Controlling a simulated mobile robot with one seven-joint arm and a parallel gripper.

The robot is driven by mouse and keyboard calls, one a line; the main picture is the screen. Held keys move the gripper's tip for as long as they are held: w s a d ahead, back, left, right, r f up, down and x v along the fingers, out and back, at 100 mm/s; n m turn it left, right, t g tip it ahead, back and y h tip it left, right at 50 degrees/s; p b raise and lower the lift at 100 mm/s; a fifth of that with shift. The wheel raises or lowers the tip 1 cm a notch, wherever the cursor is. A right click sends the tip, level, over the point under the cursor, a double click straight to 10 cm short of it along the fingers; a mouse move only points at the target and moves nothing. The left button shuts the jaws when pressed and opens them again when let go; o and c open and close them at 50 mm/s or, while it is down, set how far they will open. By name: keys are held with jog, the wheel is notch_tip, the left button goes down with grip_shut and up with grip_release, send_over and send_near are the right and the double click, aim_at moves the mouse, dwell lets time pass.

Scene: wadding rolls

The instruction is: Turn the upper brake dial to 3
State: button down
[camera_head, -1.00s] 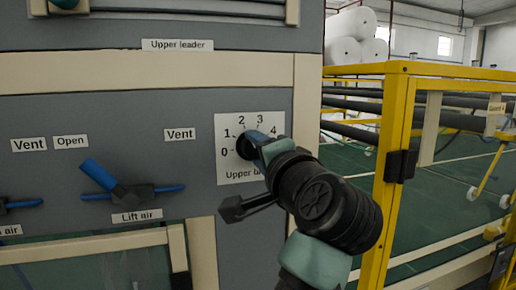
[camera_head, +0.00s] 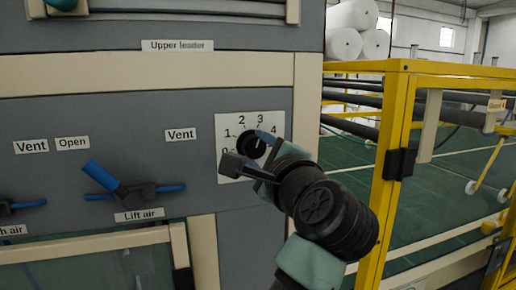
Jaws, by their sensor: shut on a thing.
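The upper brake dial (camera_head: 257,146) is a black knob on a white scale plate (camera_head: 228,122) on the grey panel. A light pointer line on the knob appears to point up, near the 3. My gripper (camera_head: 266,142) reaches in from the lower right and is shut on the dial. My wrist and gripper hide the lower right of the plate and most of its label.
A blue-handled Lift air valve (camera_head: 118,184) is on the panel at left. A yellow guard frame (camera_head: 393,150) stands close to the right of my arm. White rolls (camera_head: 354,30) are behind it.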

dwell(0.4)
jog(key=shift+c, duration=1.6)
grip_release()
jog(key=b+v, duration=0.5)
jog(key=v, duration=0.8)
jog(key=shift+d, duration=0.1)
